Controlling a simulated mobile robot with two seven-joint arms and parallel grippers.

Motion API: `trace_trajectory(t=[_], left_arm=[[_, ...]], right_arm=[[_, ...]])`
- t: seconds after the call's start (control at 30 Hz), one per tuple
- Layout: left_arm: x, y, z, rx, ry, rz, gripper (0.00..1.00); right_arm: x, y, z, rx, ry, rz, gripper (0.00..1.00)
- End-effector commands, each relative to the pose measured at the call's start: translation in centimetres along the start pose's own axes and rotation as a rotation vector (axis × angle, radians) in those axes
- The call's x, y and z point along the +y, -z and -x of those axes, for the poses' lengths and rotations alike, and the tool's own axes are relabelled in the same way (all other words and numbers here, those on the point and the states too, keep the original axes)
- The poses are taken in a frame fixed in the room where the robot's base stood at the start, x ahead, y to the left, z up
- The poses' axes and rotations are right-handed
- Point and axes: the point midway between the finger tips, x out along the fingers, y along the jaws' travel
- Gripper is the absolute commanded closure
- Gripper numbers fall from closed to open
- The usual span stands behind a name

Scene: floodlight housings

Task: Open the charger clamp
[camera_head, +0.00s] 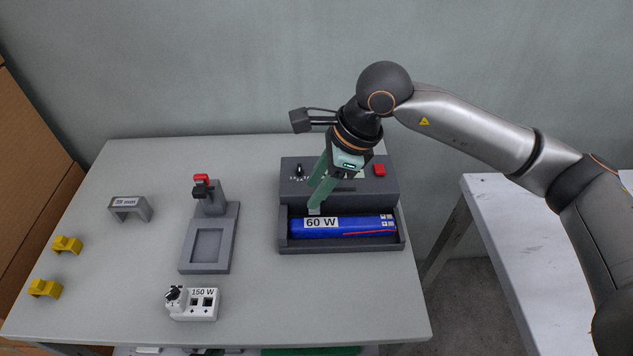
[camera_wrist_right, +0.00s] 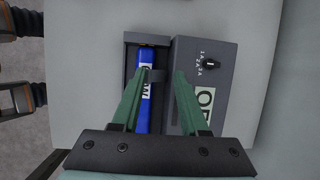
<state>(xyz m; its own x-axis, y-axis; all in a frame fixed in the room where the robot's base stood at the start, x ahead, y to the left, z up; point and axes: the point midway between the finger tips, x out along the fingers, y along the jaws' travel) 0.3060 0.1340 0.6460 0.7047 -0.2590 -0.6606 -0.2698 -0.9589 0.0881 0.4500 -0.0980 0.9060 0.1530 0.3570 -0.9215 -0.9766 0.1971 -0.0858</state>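The dark grey charger (camera_head: 293,185) stands at the back right of the table. A blue battery pack (camera_head: 345,226) labelled 60 W lies in its front bay. In the right wrist view, a small grey clamp piece (camera_wrist_right: 155,75) reaches from the charger body over the battery. My right gripper (camera_head: 316,203) points down at the labelled end of the battery. In the right wrist view, its green fingers (camera_wrist_right: 160,72) stand apart, around the clamp piece, with a visible gap on the right. Contact on the left cannot be told. My left gripper is not in view.
A grey stand with a red-tipped clamp (camera_head: 210,225) is left of the charger. A white 150 W unit (camera_head: 200,304), a grey 39 mm bracket (camera_head: 130,207) and two yellow clips (camera_head: 66,245) lie further left and front. The table's front right is clear.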

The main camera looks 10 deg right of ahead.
Motion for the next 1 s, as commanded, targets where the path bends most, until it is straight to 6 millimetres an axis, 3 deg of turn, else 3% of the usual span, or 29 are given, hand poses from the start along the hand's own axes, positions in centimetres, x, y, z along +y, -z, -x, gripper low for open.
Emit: trace_trajectory(t=[0.1,0.57,0.67,1.0], left_arm=[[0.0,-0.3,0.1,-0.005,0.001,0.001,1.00],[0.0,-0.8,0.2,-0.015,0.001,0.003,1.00],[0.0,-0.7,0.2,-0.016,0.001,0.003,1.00],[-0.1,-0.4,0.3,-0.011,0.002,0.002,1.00]], right_arm=[[-0.1,0.3,-0.1,0.007,0.003,-0.004,0.48],[-0.1,0.0,0.6,-0.001,0.004,-0.001,0.47],[-0.2,0.0,1.8,-0.001,0.007,0.000,0.47],[-0.2,0.0,9.0,0.001,0.007,-0.001,0.47]])
